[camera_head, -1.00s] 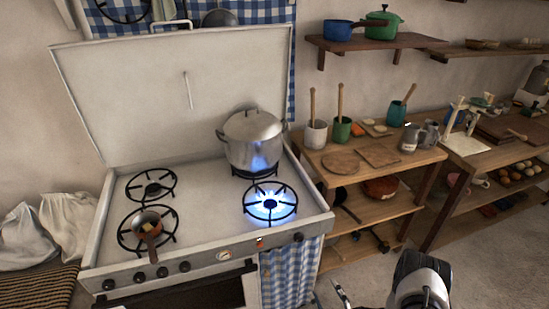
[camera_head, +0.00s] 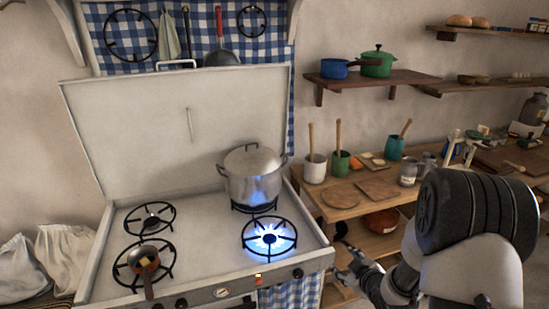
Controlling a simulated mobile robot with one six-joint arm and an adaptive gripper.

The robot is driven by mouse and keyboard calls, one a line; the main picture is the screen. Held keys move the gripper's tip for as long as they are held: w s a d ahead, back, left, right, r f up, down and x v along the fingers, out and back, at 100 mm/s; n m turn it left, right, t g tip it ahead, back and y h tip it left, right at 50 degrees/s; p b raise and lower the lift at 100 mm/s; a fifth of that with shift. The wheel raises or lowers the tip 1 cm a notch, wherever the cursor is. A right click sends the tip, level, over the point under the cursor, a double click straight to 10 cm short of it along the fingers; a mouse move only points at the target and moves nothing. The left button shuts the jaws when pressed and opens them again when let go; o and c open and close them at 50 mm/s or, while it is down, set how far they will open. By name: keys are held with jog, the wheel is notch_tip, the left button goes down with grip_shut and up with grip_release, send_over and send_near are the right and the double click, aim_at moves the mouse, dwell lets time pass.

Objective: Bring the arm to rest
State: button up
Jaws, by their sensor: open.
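My arm (camera_head: 470,255) reaches in from the lower right in the head view. My gripper (camera_head: 352,266) is at its left end, in front of the wooden shelf and just right of the stove's front corner. It is open, and I see nothing held in it. Part of the arm hides the right side of the shelf.
The white stove (camera_head: 195,270) carries a large metal pot (camera_head: 252,178) at the back right and a small pan (camera_head: 143,262) at the front left. A blue flame (camera_head: 269,239) burns on the uncovered front right burner. A wooden shelf (camera_head: 372,208) holds utensil pots and boards.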

jog(key=s+r+m+g+h, duration=0.1)
jog(key=s+r+m+h, duration=0.1)
jog(key=s+r, duration=0.45)
jog(key=s+r+m+g+h, duration=0.1)
jog(key=s+r+m+g, duration=0.15)
jog(key=r, duration=0.75)
jog(key=s+a+r+m+g, duration=0.1)
jog(key=s+a+r+m, duration=0.1)
jog(key=s, duration=1)
jog(key=s+a+r+m+g+y, duration=0.1)
jog(key=s+a+r, duration=0.3)
jog(key=s, duration=0.9)
jog(key=shift+s+a+m+g, duration=0.2)
jog(key=shift+a+m+g, duration=0.25)
jog(key=shift+a+m, duration=0.3)
